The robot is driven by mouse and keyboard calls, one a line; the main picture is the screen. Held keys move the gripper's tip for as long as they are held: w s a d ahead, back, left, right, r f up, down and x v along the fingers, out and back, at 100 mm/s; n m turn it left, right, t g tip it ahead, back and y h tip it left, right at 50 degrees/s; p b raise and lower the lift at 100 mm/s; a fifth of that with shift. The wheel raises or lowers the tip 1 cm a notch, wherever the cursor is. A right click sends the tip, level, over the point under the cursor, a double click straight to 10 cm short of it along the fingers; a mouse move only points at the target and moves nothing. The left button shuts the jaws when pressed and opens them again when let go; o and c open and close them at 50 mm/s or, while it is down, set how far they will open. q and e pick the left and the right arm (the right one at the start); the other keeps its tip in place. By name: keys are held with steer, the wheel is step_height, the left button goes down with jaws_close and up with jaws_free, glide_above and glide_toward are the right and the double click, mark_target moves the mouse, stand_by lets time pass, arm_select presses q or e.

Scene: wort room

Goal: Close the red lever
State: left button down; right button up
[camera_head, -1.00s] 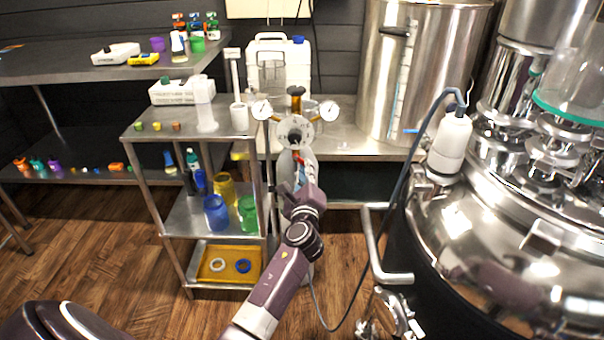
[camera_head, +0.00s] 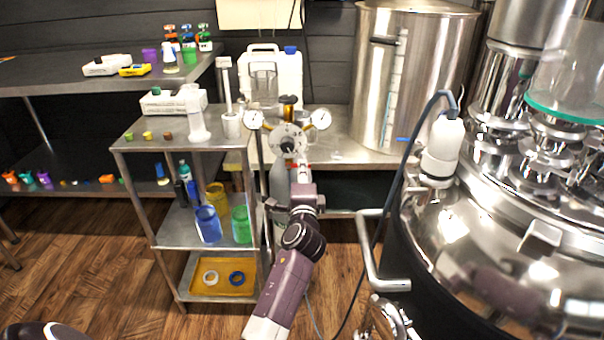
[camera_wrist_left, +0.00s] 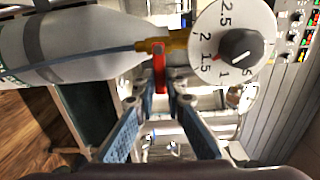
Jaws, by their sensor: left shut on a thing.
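The red lever (camera_wrist_left: 160,66) is on the brass valve fitting (camera_wrist_left: 176,43) at the neck of a grey gas cylinder (camera_wrist_left: 75,45). In the left wrist view it points down the picture, across the line of the fitting. My left gripper (camera_wrist_left: 163,88) is shut on the lever's free end, with a blue-grey finger on each side. In the head view my left gripper (camera_head: 303,185) is in front of the cylinder, below the gauges, and mostly hides the lever. My right gripper is not in view.
A round dial (camera_wrist_left: 236,40) with a black knob sits beside the valve. Two pressure gauges (camera_head: 253,119) (camera_head: 321,118) flank it. A metal shelf cart (camera_head: 180,140) stands left of the cylinder, and a large steel vessel (camera_head: 480,240) with a hose stands right.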

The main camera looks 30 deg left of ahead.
arm_select(q)
steer(key=shift+n, duration=0.3)
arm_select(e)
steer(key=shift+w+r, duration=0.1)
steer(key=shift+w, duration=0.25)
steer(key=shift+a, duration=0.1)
arm_select(q)
steer(key=c, duration=2)
jaws_free()
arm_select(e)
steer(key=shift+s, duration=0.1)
arm_select(q)
steer(key=v, duration=0.7)
steer(key=shift+s+d, duration=0.1)
steer(key=shift+s, duration=0.15)
